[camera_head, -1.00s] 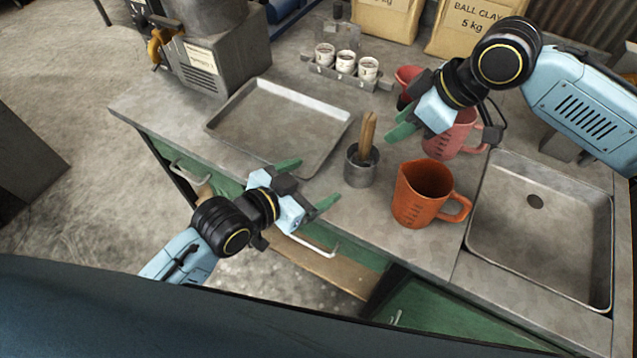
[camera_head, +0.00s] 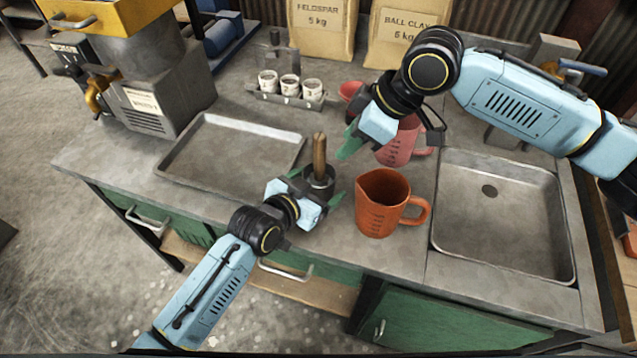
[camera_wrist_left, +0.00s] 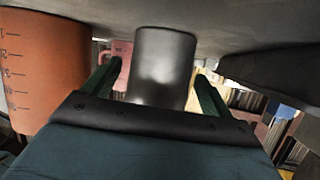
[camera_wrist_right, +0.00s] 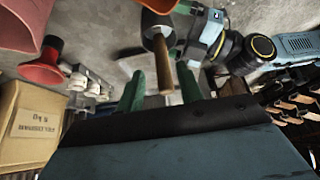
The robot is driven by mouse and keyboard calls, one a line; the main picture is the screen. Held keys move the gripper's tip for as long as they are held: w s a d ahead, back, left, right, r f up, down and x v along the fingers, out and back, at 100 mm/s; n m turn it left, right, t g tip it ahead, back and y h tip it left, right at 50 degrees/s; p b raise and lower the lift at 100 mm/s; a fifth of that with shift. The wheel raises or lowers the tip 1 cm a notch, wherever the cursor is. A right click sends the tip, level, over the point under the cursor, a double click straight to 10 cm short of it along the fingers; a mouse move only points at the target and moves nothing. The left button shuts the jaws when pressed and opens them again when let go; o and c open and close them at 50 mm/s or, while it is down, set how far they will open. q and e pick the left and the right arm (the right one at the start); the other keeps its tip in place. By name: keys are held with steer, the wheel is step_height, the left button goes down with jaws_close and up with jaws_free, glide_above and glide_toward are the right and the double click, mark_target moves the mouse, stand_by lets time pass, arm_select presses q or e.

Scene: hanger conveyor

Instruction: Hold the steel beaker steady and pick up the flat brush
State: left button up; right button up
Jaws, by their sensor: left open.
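The steel beaker (camera_head: 321,188) stands on the counter, between the tray and the orange jug. The brush's wooden handle (camera_head: 319,150) sticks up out of it; its lower end is hidden inside. My left gripper (camera_head: 314,189) is open, its fingers on either side of the beaker. In the left wrist view the beaker (camera_wrist_left: 162,65) sits between the green fingers with gaps at both sides. My right gripper (camera_head: 349,140) is open, just right of the handle. In the right wrist view the handle (camera_wrist_right: 163,65) shows between its fingers (camera_wrist_right: 160,82), apart from them.
An orange measuring jug (camera_head: 382,205) stands close right of the beaker. A pink jug (camera_head: 397,148) stands behind, under my right arm. A metal tray (camera_head: 230,155) lies left, a sink (camera_head: 500,215) right. A rack of white cups (camera_head: 290,86) stands at the back.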

arm_select(q)
steer(key=shift+w+d+f, duration=0.2)
steer(key=shift+w+d, duration=0.05)
steer(key=shift+w, duration=0.1)
